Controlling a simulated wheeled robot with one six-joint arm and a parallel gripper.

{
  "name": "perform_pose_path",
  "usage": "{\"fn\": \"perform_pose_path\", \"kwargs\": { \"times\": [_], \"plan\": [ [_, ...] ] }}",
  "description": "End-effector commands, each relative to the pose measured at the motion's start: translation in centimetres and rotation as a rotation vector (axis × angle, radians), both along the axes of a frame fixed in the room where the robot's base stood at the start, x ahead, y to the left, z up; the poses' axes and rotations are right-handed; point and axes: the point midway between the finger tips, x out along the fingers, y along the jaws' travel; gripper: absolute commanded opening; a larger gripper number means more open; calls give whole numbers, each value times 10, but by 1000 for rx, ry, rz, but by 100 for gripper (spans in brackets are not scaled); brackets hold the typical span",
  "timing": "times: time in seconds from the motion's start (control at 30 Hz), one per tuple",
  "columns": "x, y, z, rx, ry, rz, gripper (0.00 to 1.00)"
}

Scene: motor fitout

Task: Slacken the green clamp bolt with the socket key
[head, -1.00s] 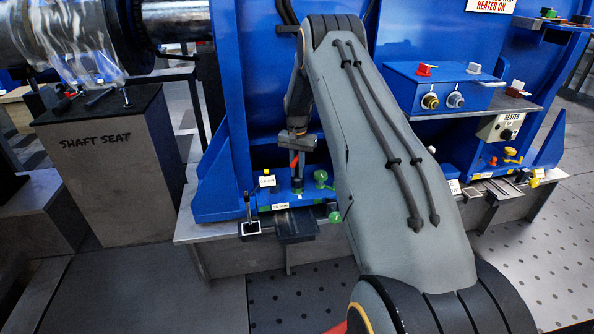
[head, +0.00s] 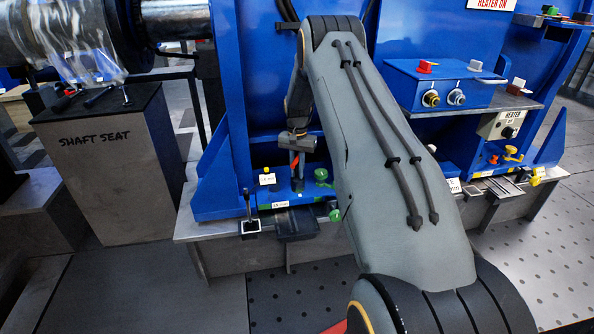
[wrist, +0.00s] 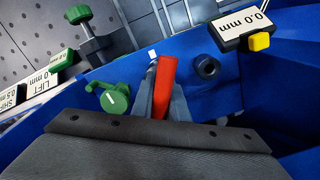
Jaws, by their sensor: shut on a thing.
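My gripper (head: 296,166) is low at the front of the blue machine frame. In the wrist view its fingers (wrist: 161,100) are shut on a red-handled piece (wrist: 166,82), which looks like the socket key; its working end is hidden. A green part with a small lever and white mark (wrist: 115,100), perhaps the clamp bolt, is just left of the fingers. It shows right of my gripper in the head view (head: 321,174). I cannot tell whether the key touches a bolt. A dark round socket (wrist: 207,67) is right of the fingers.
A green-knobbed screw (wrist: 78,14) stands beside the lift labels (wrist: 46,82). A 0.0 mm label with a yellow button (wrist: 260,41) is at upper right in the wrist view. A blue control box (head: 440,88) and shaft seat stand (head: 110,160) flank the work area.

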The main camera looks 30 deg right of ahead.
Motion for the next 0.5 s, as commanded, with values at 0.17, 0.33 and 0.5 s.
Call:
{"fn": "perform_pose_path", "kwargs": {
  "times": [0.17, 0.33, 0.5],
  "plan": [
    [1, 0, -3, 0, -1, 0, 0],
    [1, 0, -6, 0, -1, 0, 0],
    [1, 0, -9, 0, -1, 0, 0]
  ]
}}
